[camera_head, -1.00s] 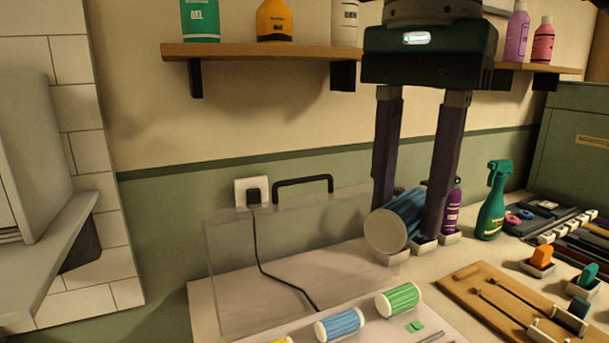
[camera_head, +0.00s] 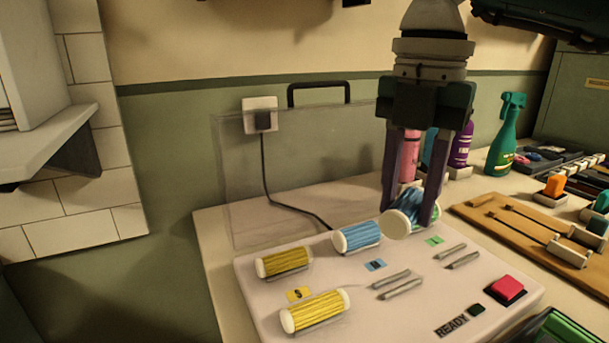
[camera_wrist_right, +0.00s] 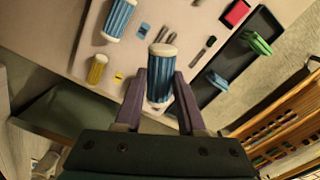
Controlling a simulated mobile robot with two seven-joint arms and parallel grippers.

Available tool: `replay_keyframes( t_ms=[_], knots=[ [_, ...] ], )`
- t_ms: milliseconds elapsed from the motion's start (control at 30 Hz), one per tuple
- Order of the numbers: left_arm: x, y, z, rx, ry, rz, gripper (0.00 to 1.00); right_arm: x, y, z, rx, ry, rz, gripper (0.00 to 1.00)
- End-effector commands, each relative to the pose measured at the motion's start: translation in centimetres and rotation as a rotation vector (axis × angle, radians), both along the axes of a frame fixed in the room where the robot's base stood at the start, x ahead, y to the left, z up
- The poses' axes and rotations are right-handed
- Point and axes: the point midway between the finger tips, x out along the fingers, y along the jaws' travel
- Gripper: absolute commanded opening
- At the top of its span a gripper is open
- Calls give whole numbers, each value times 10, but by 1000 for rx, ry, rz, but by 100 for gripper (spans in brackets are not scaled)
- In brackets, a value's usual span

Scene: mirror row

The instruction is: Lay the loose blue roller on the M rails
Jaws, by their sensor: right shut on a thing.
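My right gripper (camera_head: 411,207) is shut on the blue roller, which has pale ends. It holds the roller tilted above the back right of the white board (camera_head: 345,280). In the right wrist view the held blue roller (camera_wrist_right: 160,78) sits between the two purple fingers (camera_wrist_right: 158,103). The M rails (camera_head: 397,284) are two short grey bars in front of a small blue label (camera_head: 375,265); they are bare, and the gripper is behind and above them. A second blue roller (camera_head: 357,236) lies in the board's back row. My left gripper is not in view.
Yellow rollers lie at the back left (camera_head: 284,261) and front left (camera_head: 315,311) of the board. Bare rails (camera_head: 457,256) stand by a green label (camera_head: 434,240). A red button (camera_head: 505,289) is at right. A clear panel (camera_head: 290,170) stands behind; bottles (camera_head: 506,135) stand beyond.

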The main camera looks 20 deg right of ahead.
Motion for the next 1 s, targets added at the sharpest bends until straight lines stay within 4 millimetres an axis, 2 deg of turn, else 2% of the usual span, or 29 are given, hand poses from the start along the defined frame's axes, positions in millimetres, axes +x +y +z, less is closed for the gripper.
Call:
replay_keyframes(
  t_ms=[33,100,300,567,933,1000],
  knots=[
    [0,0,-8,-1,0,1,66,1,-3,-11,-3,3,-107,0],
    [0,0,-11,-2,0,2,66,2,-6,-18,-7,4,-245,0],
    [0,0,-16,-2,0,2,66,4,-12,-28,-13,4,-469,0],
    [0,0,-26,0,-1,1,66,4,-12,-38,-14,4,-501,0],
    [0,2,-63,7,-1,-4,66,4,-12,-76,-15,5,-499,0],
    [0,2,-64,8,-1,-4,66,4,-12,-81,-15,5,-499,0]
  ],
)
